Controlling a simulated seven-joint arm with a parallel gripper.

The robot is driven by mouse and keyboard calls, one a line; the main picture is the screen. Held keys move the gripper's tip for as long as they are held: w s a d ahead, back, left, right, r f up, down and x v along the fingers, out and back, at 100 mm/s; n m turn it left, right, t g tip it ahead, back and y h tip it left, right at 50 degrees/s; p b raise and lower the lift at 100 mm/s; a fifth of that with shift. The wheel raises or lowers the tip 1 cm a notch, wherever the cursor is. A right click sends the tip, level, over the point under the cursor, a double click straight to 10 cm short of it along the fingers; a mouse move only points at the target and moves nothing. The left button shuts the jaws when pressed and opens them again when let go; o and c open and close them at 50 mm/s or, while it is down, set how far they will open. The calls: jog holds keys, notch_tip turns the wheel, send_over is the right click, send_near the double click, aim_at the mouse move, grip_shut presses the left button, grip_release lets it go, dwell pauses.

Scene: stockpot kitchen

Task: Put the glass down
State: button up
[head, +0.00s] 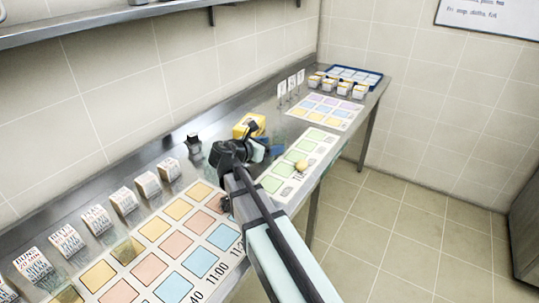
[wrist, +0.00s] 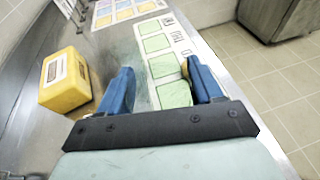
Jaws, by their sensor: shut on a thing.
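My gripper (wrist: 166,90) has its two blue fingers set apart, shut on the glass. The glass is clear and can hardly be made out between the fingers; its rim and base cannot be told. In the head view my gripper (head: 262,146) is over the counter, beside the mat with green squares (head: 322,143), and my arm hides part of the area. Whether the glass touches the counter cannot be told. In the wrist view the green-square mat (wrist: 157,45) lies beyond and beneath the fingers.
A yellow box (wrist: 66,80) stands left of my fingers. A small yellowish round thing (head: 301,166) lies on the green-square mat. White label blocks (head: 123,201) line the counter's back at left. Another clear glass (head: 127,250) stands on the large coloured chart (head: 150,268).

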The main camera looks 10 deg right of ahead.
jog(key=shift+r, duration=2.15)
jog(key=s+a+n+t+y, duration=0.2)
jog(key=s+a, duration=0.1)
jog(key=a, duration=0.8)
jog(key=s+a+n+t+y, duration=0.1)
jog(key=s+a+n, duration=0.1)
jog(key=a, duration=0.9)
jog(key=s+a+n+t+y, duration=0.2)
jog(key=s+a+y, duration=0.1)
jog(key=s+a, duration=0.75)
jog(key=shift+s+d+f, duration=0.15)
jog(key=shift+f, duration=1.5)
jog(key=shift+s+d+f, duration=0.1)
jog(key=shift+s+f, duration=0.05)
jog(key=shift+f, duration=1.45)
jog(key=shift+s+d+f, duration=0.15)
jog(key=shift+f, duration=1.5)
jog(key=shift+f, duration=0.1)
